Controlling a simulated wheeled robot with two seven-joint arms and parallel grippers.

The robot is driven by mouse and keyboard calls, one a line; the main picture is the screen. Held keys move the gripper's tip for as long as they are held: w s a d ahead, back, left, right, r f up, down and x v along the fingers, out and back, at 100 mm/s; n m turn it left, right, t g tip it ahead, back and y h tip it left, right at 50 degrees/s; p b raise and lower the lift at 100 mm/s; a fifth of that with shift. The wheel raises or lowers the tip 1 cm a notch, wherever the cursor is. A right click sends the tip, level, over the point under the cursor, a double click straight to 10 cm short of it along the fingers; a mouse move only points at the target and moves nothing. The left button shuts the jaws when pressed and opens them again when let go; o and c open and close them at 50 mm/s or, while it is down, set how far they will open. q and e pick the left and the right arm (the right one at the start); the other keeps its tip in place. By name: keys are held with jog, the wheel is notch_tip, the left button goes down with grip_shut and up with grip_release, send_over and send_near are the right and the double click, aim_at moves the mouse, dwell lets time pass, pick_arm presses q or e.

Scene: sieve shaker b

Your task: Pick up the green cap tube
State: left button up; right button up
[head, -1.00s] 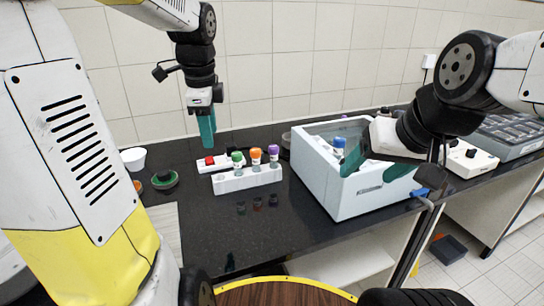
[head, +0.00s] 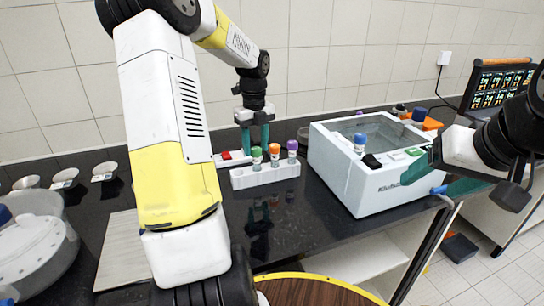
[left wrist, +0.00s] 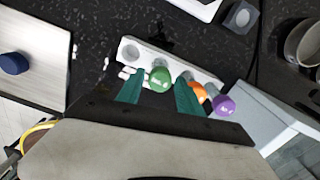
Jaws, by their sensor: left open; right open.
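The green cap tube (head: 257,155) stands upright in a white rack (head: 250,180), at the left of the row of capped tubes. The orange cap tube (head: 274,153) and the purple cap tube (head: 292,149) stand to its right. My left gripper (head: 255,140) is open and points down just above the green cap. In the left wrist view the green cap (left wrist: 160,79) lies between the two teal fingers, with the orange cap (left wrist: 197,91) beside the right finger. I cannot tell whether the fingers touch the cap. My right gripper (head: 436,177) is open and empty by the white machine's right side.
A white box-shaped machine (head: 360,190) stands right of the rack, with a blue cap tube (head: 360,143) at its top. A white block with a red button (head: 226,157) lies behind the rack. Small bowls (head: 65,176) and a pot (head: 35,250) are at the left.

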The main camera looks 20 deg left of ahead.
pick_arm(q)
jog(key=shift+f, duration=0.8)
grip_shut()
jog(key=shift+r, duration=0.1)
